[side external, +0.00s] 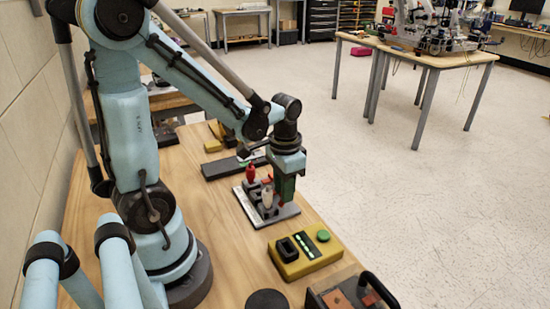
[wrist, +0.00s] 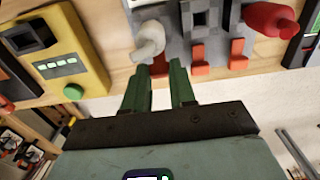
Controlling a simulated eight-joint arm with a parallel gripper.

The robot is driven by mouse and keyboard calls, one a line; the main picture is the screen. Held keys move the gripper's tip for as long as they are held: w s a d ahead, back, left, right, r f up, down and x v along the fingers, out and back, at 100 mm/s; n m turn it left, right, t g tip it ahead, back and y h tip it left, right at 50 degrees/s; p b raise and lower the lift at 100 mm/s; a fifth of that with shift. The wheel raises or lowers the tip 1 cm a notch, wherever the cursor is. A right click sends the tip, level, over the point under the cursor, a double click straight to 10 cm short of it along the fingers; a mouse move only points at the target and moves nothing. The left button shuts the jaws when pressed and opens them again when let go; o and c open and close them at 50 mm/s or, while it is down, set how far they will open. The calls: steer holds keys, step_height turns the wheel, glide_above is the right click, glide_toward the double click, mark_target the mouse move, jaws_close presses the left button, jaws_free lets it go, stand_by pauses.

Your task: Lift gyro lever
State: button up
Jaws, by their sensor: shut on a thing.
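A grey control panel (side external: 268,213) lies on the wooden bench with a red knob (side external: 250,173) and a white knob (side external: 267,197) standing on it. In the wrist view the white knob (wrist: 149,42) is just beyond my green fingertips, and the red knob (wrist: 270,20) is to the right. Orange-red lever tabs stick out along the panel's near edge. My gripper (wrist: 159,74) has its fingers either side of the left tab (wrist: 159,64), shut on it. In the side view my gripper (side external: 284,200) points down at the panel's right edge. The labels cannot be read.
A yellow box (side external: 305,254) with a green button and lit green marks stands nearer the camera. A dark case (side external: 350,295) with a black handle is at the bench's near end. A dark flat slab (side external: 232,165) lies behind the panel.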

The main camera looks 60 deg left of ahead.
steer(key=shift+s+t, duration=0.4)
steer(key=shift+t, duration=0.35)
steer(key=shift+s+t, duration=0.35)
steer(key=shift+t, duration=0.4)
jaws_close()
steer(key=o, duration=0.9)
jaws_free()
steer(key=shift+o, duration=0.2)
steer(key=shift+r, duration=0.1)
steer(key=v, duration=1.2)
steer(key=shift+w, duration=0.1)
